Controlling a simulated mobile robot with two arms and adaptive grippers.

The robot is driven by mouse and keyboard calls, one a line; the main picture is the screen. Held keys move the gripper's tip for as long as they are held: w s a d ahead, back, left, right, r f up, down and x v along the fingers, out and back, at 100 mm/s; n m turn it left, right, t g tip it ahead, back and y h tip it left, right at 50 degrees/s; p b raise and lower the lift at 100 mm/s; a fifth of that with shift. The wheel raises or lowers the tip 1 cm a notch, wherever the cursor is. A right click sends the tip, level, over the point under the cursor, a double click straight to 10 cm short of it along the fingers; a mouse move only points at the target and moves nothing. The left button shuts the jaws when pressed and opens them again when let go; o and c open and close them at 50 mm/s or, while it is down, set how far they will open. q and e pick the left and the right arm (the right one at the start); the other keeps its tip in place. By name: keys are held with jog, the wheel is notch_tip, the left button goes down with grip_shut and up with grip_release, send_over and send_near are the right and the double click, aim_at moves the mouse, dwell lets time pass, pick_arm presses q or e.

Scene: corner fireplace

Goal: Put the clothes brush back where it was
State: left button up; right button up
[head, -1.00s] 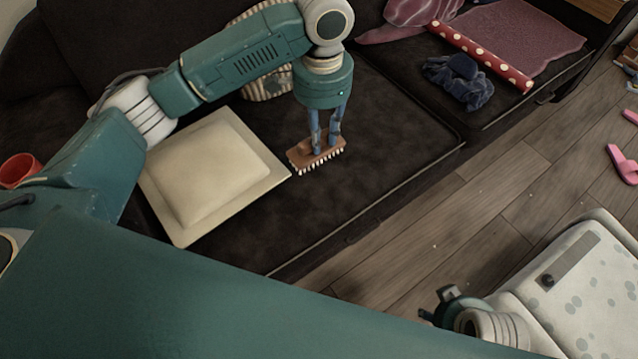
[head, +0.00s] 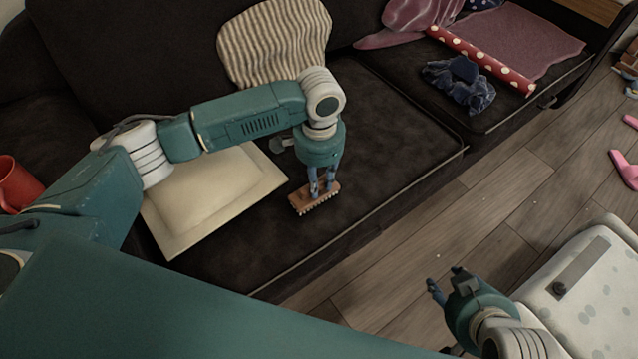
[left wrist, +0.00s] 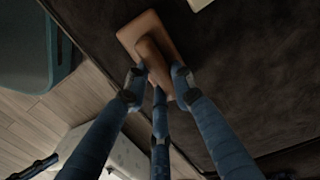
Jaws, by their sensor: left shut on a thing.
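The clothes brush (head: 315,198) has a brown wooden back and pale bristles that face down. It is over the dark sofa seat (head: 385,130), near the front edge and to the right of the cream cushion (head: 215,195). My left gripper (head: 321,188) is shut on the brush from above. In the left wrist view the brush's wooden handle (left wrist: 150,52) is between the fingers. I cannot tell whether the bristles touch the seat. My right gripper (head: 444,278) is empty above the floor, its fingers apart.
A striped cushion (head: 275,40) leans on the sofa back. A red mug (head: 17,185) is at the far left. A dotted red roll (head: 480,60) and a crumpled blue cloth (head: 460,82) lie on the right seat. A spotted white surface (head: 590,290) stands at the lower right.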

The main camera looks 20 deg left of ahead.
pick_arm(q)
jog(key=shift+f, duration=0.25)
pick_arm(e)
jog(key=shift+w+a+r, duration=0.15)
jog(key=shift+w+r, duration=0.05)
jog(key=shift+w, duration=0.2)
pick_arm(q)
jog(key=shift+f, duration=0.1)
jog(key=o, duration=1)
pick_arm(e)
jog(key=shift+s+d+f, duration=0.2)
jog(key=shift+s+f, duration=0.05)
jog(key=shift+s, duration=0.3)
